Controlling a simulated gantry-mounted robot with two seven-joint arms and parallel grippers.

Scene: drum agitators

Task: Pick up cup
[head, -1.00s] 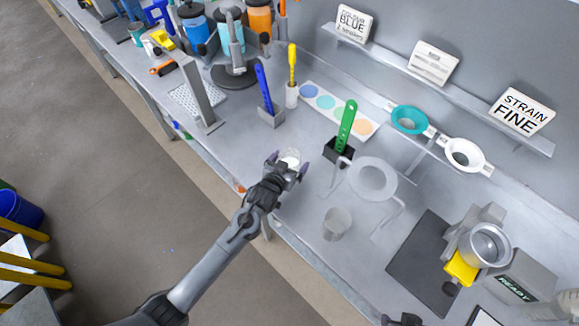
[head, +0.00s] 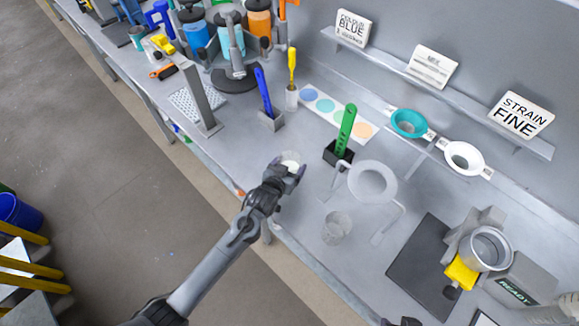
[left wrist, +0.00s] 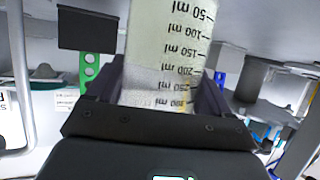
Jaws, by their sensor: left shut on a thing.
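A clear measuring cup (head: 290,158) stands near the front edge of the grey bench. My left gripper (head: 288,167) is around it and shut on it. In the left wrist view the cup (left wrist: 165,45) fills the space between the fingers, with black ml marks facing the camera. Part of the cup is hidden by the gripper in the head view. A second clear cup (head: 337,228) stands on the bench to the right, apart from the gripper. A dark part of my right gripper (head: 402,322) shows at the bottom edge; its fingers cannot be made out.
A green-handled tool stands in a black holder (head: 338,154) just behind the held cup. A white ring stand (head: 373,182) is to the right. A blue tool in a grey block (head: 271,118) is to the left. A dark mat (head: 420,262) with a machine lies further right.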

